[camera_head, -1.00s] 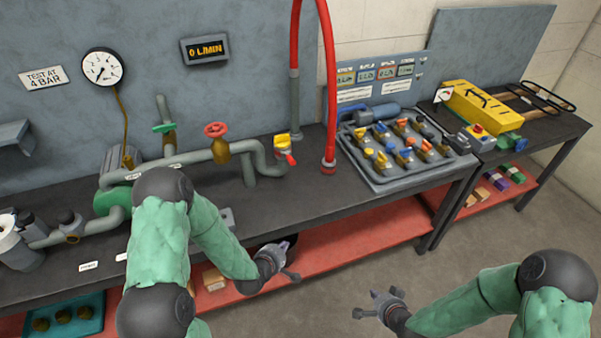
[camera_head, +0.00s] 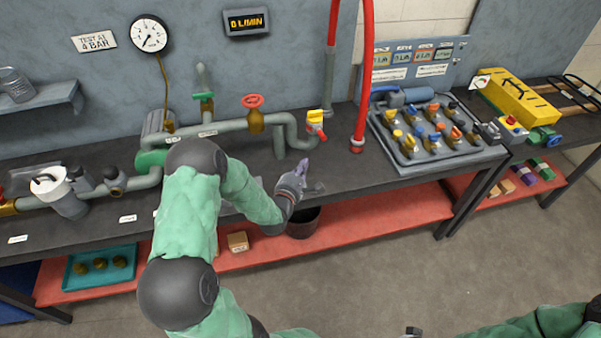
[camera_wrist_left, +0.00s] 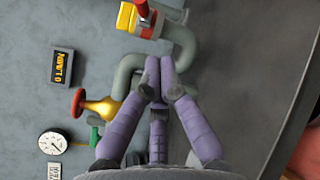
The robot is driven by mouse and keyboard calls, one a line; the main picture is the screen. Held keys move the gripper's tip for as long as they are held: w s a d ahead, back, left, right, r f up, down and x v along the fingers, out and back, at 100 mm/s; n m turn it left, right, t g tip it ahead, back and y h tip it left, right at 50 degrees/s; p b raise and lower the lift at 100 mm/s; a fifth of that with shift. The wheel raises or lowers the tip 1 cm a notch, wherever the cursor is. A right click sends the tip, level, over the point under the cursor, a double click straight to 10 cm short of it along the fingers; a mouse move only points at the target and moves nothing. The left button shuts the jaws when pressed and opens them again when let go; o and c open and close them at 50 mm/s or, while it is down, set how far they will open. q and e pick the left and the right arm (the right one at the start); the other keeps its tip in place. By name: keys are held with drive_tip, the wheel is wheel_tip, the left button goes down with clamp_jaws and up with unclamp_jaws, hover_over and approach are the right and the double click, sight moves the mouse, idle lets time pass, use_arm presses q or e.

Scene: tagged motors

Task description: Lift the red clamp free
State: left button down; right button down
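The red clamp (camera_head: 319,132) shows as a small red piece at the yellow-topped end of the grey pipe on the bench. Red parts of that fitting also show at the top of the left wrist view (camera_wrist_left: 147,31), partly cut off. My left gripper (camera_head: 308,178) is at the bench's front edge, below and slightly left of the fitting, apart from it. My right gripper (camera_head: 412,331) is mostly cut off at the bottom edge.
The bent grey pipe (camera_head: 284,119) with a red valve wheel (camera_head: 253,101) runs behind my left gripper. A red hose (camera_head: 365,70) rises to the right. A tray of coloured valves (camera_head: 405,154) stands farther right. A dark bucket (camera_head: 303,223) is on the lower shelf.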

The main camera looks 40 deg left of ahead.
sight(321, 134)
use_arm(q)
drive_tip(key=w+r, duration=0.1)
drive_tip(key=w, duration=0.6)
drive_tip(key=shift+w+r+b, duration=0.3)
drive_tip(key=shift+r, duration=0.1)
drive_tip(key=shift+w+d+r+b, duration=0.1)
drive_tip(key=shift+w+r+b, duration=0.2)
drive_tip(key=shift+r, duration=0.35)
